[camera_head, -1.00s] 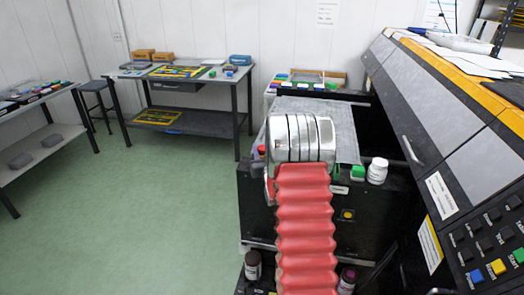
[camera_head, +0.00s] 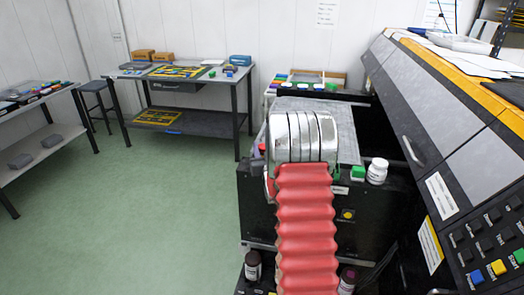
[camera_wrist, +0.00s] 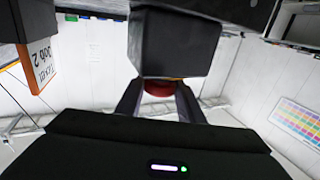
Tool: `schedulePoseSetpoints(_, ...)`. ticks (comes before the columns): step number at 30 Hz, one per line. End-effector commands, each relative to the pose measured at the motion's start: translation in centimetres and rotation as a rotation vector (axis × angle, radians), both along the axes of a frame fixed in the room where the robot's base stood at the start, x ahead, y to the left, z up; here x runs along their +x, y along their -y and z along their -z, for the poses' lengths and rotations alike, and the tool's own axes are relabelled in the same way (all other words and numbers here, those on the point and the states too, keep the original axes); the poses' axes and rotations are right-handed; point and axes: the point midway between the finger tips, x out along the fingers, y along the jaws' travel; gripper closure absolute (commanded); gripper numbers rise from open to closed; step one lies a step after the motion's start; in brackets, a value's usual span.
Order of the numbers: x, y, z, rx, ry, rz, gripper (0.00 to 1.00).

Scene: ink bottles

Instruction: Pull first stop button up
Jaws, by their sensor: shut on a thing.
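In the wrist view the red stop button (camera_wrist: 158,88) sits between the two dark fingers of my gripper (camera_wrist: 158,100). The fingers are shut on it, one on each side. A black box (camera_wrist: 175,42) is directly above the button in the picture, with a thin strip of yellow-orange showing beside the red. Part of the button is hidden by the fingers and the box. In the head view my own arm hides the gripper and this button.
In the head view a black machine with a control panel (camera_head: 490,240) fills the right side. The green floor (camera_head: 130,220) at left is clear.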

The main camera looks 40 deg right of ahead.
Motion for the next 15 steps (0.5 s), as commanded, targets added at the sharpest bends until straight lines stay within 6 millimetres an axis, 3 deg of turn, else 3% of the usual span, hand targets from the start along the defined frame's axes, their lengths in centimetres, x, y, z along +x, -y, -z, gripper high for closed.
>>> schedulePoseSetpoints(4,0.03,0.10,-0.49,-0.005,0.009,0.001,1.00)
schedulePoseSetpoints(5,0.04,0.10,-0.51,-0.005,0.009,0.001,0.65)
schedulePoseSetpoints(13,0.03,0.07,-0.39,-0.004,0.007,0.000,0.46)
schedulePoseSetpoints(15,0.03,0.07,-0.36,-0.003,0.006,0.000,0.46)
